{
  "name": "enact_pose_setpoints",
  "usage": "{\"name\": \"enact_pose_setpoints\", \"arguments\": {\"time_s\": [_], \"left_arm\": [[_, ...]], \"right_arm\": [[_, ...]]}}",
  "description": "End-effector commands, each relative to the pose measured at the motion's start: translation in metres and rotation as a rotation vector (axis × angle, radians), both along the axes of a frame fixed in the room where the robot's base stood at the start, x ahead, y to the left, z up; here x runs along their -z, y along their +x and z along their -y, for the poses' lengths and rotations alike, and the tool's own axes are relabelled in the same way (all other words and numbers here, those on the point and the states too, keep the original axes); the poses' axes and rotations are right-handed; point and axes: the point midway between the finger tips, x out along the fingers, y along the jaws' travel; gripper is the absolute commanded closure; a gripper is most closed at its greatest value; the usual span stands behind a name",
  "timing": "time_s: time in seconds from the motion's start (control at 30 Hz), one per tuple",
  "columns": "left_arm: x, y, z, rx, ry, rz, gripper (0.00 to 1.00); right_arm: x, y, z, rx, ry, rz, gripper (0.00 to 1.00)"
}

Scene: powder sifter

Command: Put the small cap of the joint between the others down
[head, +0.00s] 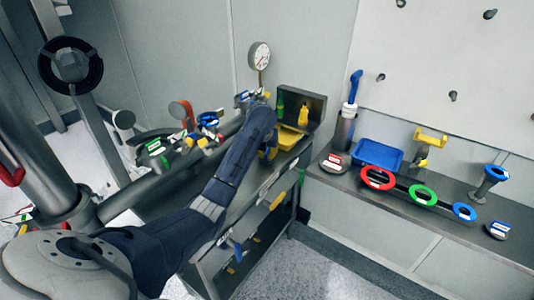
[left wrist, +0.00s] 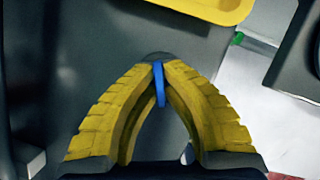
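My left arm reaches from the lower left of the head view to the grey bench (head: 180,195). My left gripper (head: 268,153) is mostly hidden behind the forearm there. In the left wrist view, its yellow fingers (left wrist: 159,72) meet at the tips on a thin blue piece (left wrist: 160,88), which looks like the small cap seen edge-on. A dark rounded shape shows just beyond the tips; whether it touches the cap I cannot tell. Several coloured parts, blue, red and green, lie on the bench (head: 207,121) left of the forearm. My right gripper does not show.
A yellow tray (head: 287,138) lies beside the gripper, and also shows in the left wrist view (left wrist: 215,8). An open dark case (head: 303,105) and a gauge (head: 259,56) stand behind. The right shelf holds a blue tray (head: 378,154) and coloured rings (head: 422,194).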

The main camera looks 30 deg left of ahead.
Motion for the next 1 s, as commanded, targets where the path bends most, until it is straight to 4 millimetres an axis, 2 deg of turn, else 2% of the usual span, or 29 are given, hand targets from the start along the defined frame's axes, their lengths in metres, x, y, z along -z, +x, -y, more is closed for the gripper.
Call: {"name": "enact_pose_setpoints", "arguments": {"time_s": [0.03,0.2,0.57,0.67,1.0], "left_arm": [[0.000,0.000,0.000,0.000,0.000,0.000,0.90],[0.000,0.000,0.000,0.000,0.000,0.000,0.73],[-0.006,-0.001,0.000,0.001,0.002,0.001,0.73],[-0.015,-0.004,0.001,0.000,0.000,0.001,0.73],[-0.062,-0.022,0.008,0.001,0.000,0.002,0.73]], "right_arm": [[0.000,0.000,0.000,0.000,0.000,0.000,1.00],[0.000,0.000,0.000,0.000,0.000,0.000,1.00],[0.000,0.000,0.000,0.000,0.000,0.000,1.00],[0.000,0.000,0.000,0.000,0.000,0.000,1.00],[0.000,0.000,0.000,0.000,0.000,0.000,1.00]]}}
